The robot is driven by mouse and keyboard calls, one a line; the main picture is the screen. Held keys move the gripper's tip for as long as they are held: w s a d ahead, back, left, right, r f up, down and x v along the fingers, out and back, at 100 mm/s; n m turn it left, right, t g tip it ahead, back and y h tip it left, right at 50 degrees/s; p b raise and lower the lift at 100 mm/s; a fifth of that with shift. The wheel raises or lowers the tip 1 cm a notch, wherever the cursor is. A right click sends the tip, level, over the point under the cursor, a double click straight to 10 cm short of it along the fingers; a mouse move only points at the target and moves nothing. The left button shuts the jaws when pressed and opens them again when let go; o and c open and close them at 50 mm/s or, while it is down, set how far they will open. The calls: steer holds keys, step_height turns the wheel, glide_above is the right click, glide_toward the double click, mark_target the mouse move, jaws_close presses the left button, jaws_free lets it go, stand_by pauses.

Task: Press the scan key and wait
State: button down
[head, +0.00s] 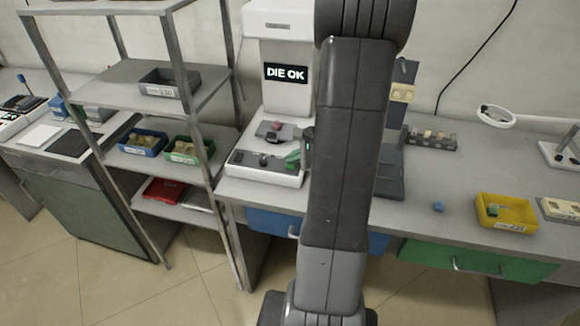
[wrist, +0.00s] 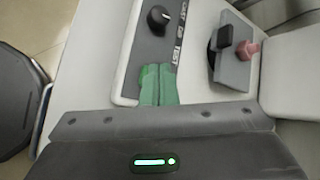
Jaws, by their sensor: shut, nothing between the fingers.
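The machine (head: 285,75) stands on the bench left of my arm, and its black display (head: 286,73) reads DIE OK. No scan key can be made out; the fingers cover that part of the panel. I cannot tell whether they touch it.
A grey fixture with a black clamp (wrist: 228,50) and a pinkish piece (wrist: 248,51) sits beside the panel. A rack (head: 130,75) with bins stands left. A yellow bin (head: 505,222) and a small blue block (head: 438,207) are on the bench right of my arm.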

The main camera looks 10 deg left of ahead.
mark_target(294, 167)
steer(key=shift+f+b, duration=0.4)
steer(key=shift+f, duration=0.15)
stand_by(0.6)
stand_by(0.4)
steer(key=shift+r+p, duration=0.65)
steer(key=shift+r, duration=0.25)
steer(key=shift+r, duration=0.1)
step_height(294, 167, up, 5)
steer(key=p, duration=0.4)
steer(key=shift+s, duration=0.1)
